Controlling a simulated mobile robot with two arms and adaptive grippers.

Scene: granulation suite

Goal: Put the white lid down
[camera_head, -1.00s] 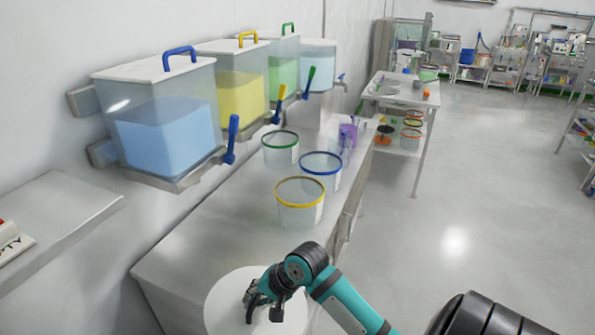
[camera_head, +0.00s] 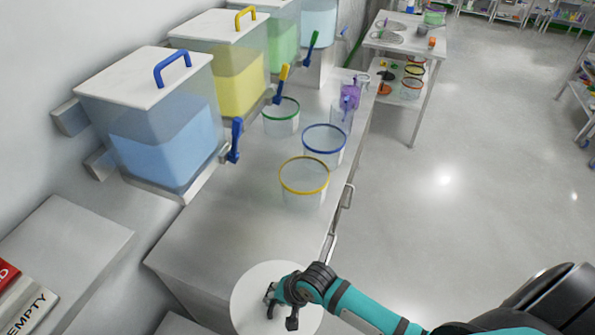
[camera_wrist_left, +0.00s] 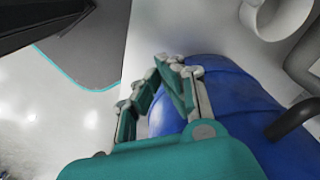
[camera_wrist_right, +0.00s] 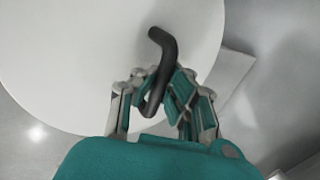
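The white lid (camera_head: 252,312) is a flat round disc at the bottom of the head view, level with the near end of the counter. My right gripper (camera_head: 285,308) is over its middle. In the right wrist view the lid (camera_wrist_right: 70,60) fills the upper left, and its bent black handle (camera_wrist_right: 163,45) runs between the fingers of my right gripper (camera_wrist_right: 157,88), which are closed on it. Whether the lid's underside touches anything is hidden. My left gripper (camera_wrist_left: 160,75) shows only in the left wrist view, in front of a blue drum (camera_wrist_left: 225,95); its fingertips come together with nothing visible between them.
The steel counter (camera_head: 225,235) carries buckets with yellow (camera_head: 305,195), blue (camera_head: 325,155) and green (camera_head: 281,125) rims. Wall hoppers hold blue (camera_head: 165,145) and yellow (camera_head: 238,80) contents. A sign reading EMPTY (camera_head: 28,305) lies at left. The floor (camera_head: 470,220) at right is clear.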

